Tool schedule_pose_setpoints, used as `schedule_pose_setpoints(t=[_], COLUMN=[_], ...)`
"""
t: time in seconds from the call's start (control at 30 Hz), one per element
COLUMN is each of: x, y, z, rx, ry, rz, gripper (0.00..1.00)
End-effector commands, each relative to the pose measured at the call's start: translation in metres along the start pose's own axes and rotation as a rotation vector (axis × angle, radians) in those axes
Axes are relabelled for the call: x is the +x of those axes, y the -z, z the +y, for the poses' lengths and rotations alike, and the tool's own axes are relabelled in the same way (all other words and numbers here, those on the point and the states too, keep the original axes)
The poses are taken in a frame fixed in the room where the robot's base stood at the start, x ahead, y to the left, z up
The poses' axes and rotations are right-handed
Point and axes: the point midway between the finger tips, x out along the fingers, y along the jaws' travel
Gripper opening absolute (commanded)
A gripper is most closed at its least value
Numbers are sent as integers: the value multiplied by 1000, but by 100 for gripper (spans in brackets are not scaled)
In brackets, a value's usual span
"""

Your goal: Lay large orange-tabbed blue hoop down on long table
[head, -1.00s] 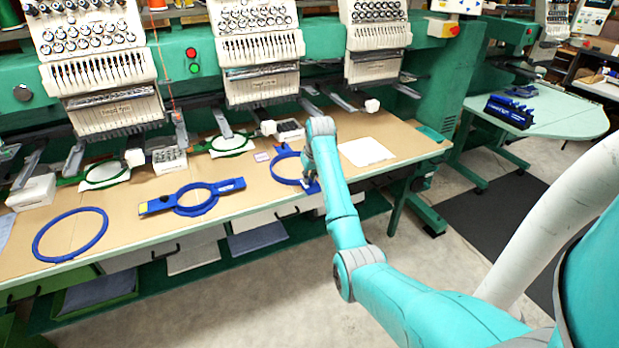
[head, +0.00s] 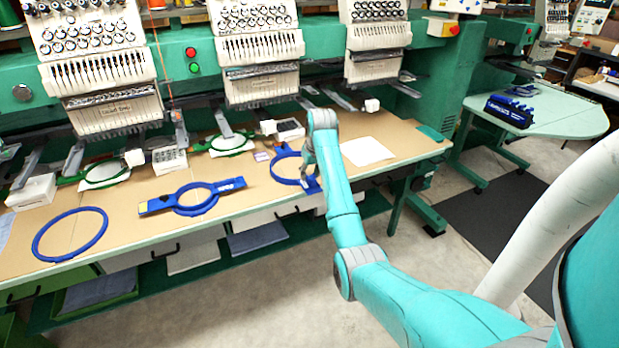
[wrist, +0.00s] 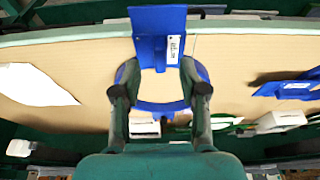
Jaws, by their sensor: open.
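A blue hoop (head: 277,172) with a broad flat tab lies on the tan top of the long table (head: 120,222), near the front edge. In the wrist view its blue tab (wrist: 158,22) carries a white label and reaches the table edge; I see no orange on it. My gripper (head: 309,170) is over the tab end of this hoop, pointing down. In the wrist view my gripper (wrist: 160,78) is open, its fingers apart on either side of the hoop's tab end. My arm hides part of the hoop in the head view.
A blue hoop with two side arms (head: 195,199) and a plain blue ring (head: 70,234) lie to the left. A white sheet (head: 367,151) lies to the right. Embroidery machine heads (head: 262,80) overhang the table's back.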

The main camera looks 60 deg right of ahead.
Motion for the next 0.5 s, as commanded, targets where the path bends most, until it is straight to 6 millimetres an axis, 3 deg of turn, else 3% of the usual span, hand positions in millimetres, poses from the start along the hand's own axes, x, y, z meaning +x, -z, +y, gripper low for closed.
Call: schedule_pose_setpoints(t=[0.3, 0.5], x=[-63, -84], y=[1, 0], z=[0, 0], rx=[0, 0], ry=[-1, 0], rz=[4, 1], gripper=[43, 43])
